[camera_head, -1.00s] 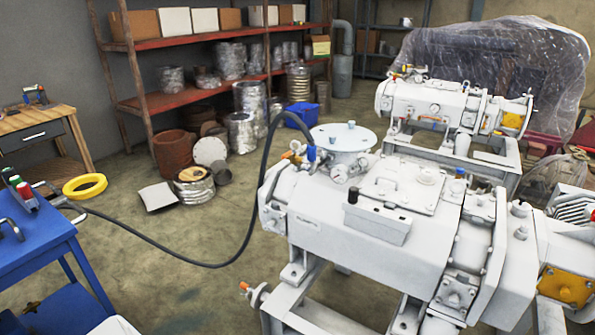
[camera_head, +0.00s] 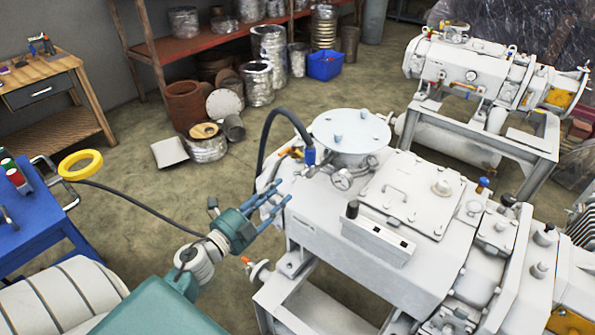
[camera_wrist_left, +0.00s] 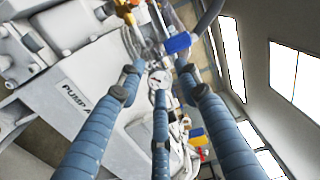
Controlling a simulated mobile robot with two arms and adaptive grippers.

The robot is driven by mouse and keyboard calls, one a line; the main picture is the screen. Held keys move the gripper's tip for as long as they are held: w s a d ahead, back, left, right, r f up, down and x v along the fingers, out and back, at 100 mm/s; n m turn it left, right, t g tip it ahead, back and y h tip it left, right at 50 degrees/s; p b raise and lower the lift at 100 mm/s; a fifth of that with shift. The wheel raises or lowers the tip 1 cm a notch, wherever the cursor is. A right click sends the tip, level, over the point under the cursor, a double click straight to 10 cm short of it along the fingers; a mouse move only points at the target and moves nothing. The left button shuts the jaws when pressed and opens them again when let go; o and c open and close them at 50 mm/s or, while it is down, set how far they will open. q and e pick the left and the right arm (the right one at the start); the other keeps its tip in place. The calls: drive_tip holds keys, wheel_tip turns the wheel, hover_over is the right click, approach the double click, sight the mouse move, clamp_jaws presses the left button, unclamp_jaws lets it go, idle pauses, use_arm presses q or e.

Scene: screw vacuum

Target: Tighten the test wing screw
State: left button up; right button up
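The white pump (camera_head: 340,225) stands at the centre right in the head view, with a gauge (camera_head: 342,179) and a blue fitting (camera_head: 310,157) at its top left. I cannot pick out the test wing screw for sure; it may be among the small fittings there. My left gripper (camera_head: 281,196) is at the pump's left end, its blue fingers spread and empty, pointing towards these fittings. My right gripper is out of view.
A black hose (camera_head: 264,140) arches from the blue fitting to the floor. A blue table (camera_head: 48,215) stands at the left, a wooden bench (camera_head: 55,105) behind it. A second pump (camera_head: 470,80) stands behind right. Open floor lies between table and pump.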

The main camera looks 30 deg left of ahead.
sight(298, 174)
use_arm(q)
drive_tip(key=w, duration=0.3)
drive_tip(key=w+p, duration=0.1)
drive_tip(key=w, duration=0.6)
drive_tip(key=shift+d+f+p, duration=0.15)
drive_tip(key=shift+d+p, duration=0.2)
drive_tip(key=shift+d, duration=0.05)
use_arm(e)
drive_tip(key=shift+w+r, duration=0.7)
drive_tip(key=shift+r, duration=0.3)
use_arm(q)
clamp_jaws()
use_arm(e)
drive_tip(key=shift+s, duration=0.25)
